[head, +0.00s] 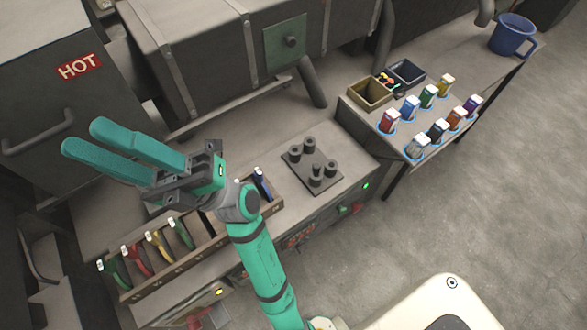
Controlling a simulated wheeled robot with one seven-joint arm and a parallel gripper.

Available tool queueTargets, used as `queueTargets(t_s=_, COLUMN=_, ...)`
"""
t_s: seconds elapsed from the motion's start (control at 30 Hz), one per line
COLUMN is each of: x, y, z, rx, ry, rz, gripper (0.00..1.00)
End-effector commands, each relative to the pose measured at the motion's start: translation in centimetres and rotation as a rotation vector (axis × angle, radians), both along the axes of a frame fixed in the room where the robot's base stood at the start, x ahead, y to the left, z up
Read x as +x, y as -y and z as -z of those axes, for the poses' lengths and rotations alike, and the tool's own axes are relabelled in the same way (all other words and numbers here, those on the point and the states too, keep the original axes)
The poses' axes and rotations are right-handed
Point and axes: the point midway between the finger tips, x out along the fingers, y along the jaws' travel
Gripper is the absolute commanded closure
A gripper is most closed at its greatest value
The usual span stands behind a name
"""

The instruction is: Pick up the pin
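My gripper (82,138) is at the left, raised over the bench, its two long teal fingers apart and pointing left. Nothing shows between them. I cannot say for sure which thing is the pin. A dark square plate (313,188) lies on the bench right of my gripper, with several short dark upright posts on it. One of these posts (315,181) may be the pin. Small coloured pieces (386,80) also lie between two open boxes on the right bench, too small to tell apart.
A rack (205,247) with several coloured-handled items stands below my gripper, partly hidden by my arm. A dark box marked HOT (60,95) is at the left. Several coloured bottles (428,97) and a blue mug (511,36) stand on the right bench. The floor at right is clear.

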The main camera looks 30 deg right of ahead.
Motion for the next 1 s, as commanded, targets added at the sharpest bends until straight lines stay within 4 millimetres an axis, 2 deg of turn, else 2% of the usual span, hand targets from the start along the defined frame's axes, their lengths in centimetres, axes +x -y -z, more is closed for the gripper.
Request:
queueTargets(t_s=0.1, x=-0.1, y=-1.4, z=-1.1, rx=-0.170, ry=0.095, rz=0.024, gripper=0.61)
queueTargets(t_s=0.27, x=0.0, y=-3.3, z=-0.9, rx=-0.405, ry=0.188, rz=0.053, gripper=0.61)
queueTargets(t_s=0.37, x=0.5, y=-4.2, z=0.1, rx=-0.562, ry=0.229, rz=0.073, gripper=0.61)
queueTargets(t_s=0.57, x=2.0, y=-4.6, z=3.7, rx=-0.890, ry=0.273, rz=0.111, gripper=0.61)
queueTargets(t_s=0.77, x=4.0, y=-2.4, z=8.9, rx=-1.234, ry=0.259, rz=0.145, gripper=0.61)
queueTargets(t_s=0.87, x=5.0, y=-0.2, z=11.8, rx=-1.412, ry=0.230, rz=0.157, gripper=0.61)
queueTargets(t_s=1.0, x=6.0, y=4.4, z=15.9, rx=-1.658, ry=0.162, rz=0.170, gripper=0.61)
